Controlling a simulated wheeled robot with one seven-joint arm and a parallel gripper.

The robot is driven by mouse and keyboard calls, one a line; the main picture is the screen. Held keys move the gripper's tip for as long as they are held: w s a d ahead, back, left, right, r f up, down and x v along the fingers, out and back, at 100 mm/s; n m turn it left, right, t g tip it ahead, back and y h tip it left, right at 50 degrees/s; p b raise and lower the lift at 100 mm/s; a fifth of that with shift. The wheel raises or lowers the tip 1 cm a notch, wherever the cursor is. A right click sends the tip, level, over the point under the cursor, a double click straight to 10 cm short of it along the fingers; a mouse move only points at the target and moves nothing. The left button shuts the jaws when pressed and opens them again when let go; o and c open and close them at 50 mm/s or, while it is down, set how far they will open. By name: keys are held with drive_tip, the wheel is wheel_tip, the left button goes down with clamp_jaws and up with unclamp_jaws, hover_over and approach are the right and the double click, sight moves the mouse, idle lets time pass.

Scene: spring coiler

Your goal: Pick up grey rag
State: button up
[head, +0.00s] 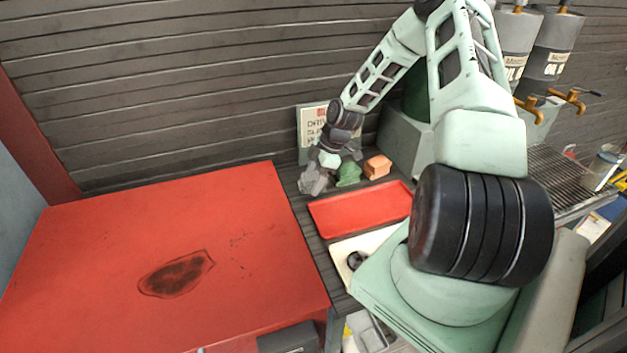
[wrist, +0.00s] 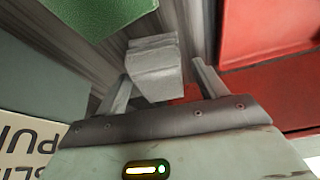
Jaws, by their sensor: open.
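The grey rag (head: 313,181) is a folded, layered bundle at the back of the dark slatted bench, just right of the red table. In the wrist view the grey rag (wrist: 153,68) shows between the two fingers, with a visible gap towards the right finger. My gripper (head: 325,163) points down over the rag in the head view and partly blends with it. In the wrist view my gripper (wrist: 162,75) is open, one finger on each side of the rag. Whether the left finger touches it I cannot tell.
A green rag (head: 349,173) lies close to the right of the grey one, and an orange block-like bundle (head: 378,166) beyond it. A sign (head: 312,122) stands behind. A red tray (head: 358,214) lies in front. The red table (head: 110,250) is left.

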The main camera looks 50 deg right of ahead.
sight(314, 176)
drive_tip(key=shift+a+f, duration=0.1)
drive_tip(key=shift+f, duration=0.25)
drive_tip(key=c, duration=1.1)
drive_tip(key=shift+o, duration=0.2)
wheel_tip(314, 176, up, 10)
drive_tip(key=shift+r+b, duration=0.1)
drive_tip(key=shift+b, duration=0.45)
drive_tip(key=o, duration=0.4)
drive_tip(key=shift+c, duration=1.6)
